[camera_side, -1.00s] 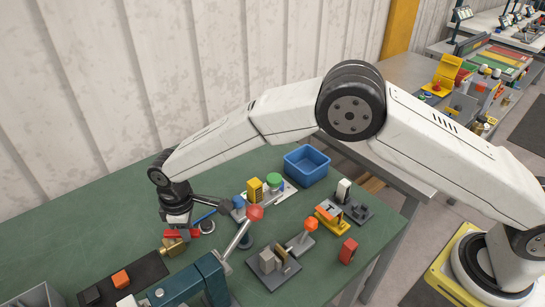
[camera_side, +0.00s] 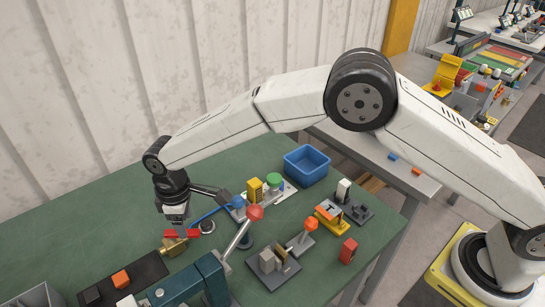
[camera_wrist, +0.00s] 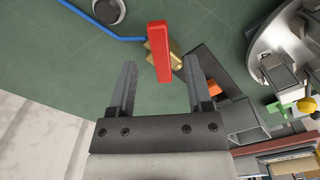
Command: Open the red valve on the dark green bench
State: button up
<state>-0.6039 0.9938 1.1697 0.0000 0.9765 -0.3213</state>
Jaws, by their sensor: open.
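The red valve has a red bar handle (camera_side: 182,234) on a brass body (camera_side: 174,246), on the dark green bench (camera_side: 100,225). In the wrist view the red handle (camera_wrist: 159,50) points toward my gripper, lying across the brass body and the end of the blue pipe (camera_wrist: 105,28). My gripper (camera_side: 174,218) is just above the valve in the side view, with a small gap visible. In the wrist view my gripper (camera_wrist: 160,64) is open and empty, its fingers on either side of the handle's near end in the picture. The fingertips are hard to make out in the side view.
A teal clamp device (camera_side: 195,284) with a red-knobbed lever (camera_side: 256,212) stands in front to the right. A dark mat with an orange block (camera_side: 121,279) lies at front left. A blue bin (camera_side: 307,165) and several small fixtures fill the right side. The bench's left rear is clear.

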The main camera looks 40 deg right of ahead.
jog(key=shift+r, duration=2.5)
jog(key=shift+c, duration=0.2)
jog(key=c, duration=0.7)
jog(key=shift+s+a+n, duration=0.2)
jog(key=shift+s+n, duration=0.05)
jog(key=shift+n, duration=0.15)
grip_shut()
jog(key=s+a+r+n+t+h, duration=0.1)
jog(key=s+a+n, duration=0.4)
jog(key=n, duration=1.2)
jog(key=s+t+h, duration=0.1)
jog(key=s+t, duration=0.1)
jog(key=s, duration=0.1)
jog(key=shift+s+a+r+t+h, duration=0.2)
jog(key=shift+a+t+h, duration=0.1)
jog(key=shift+a, duration=0.1)
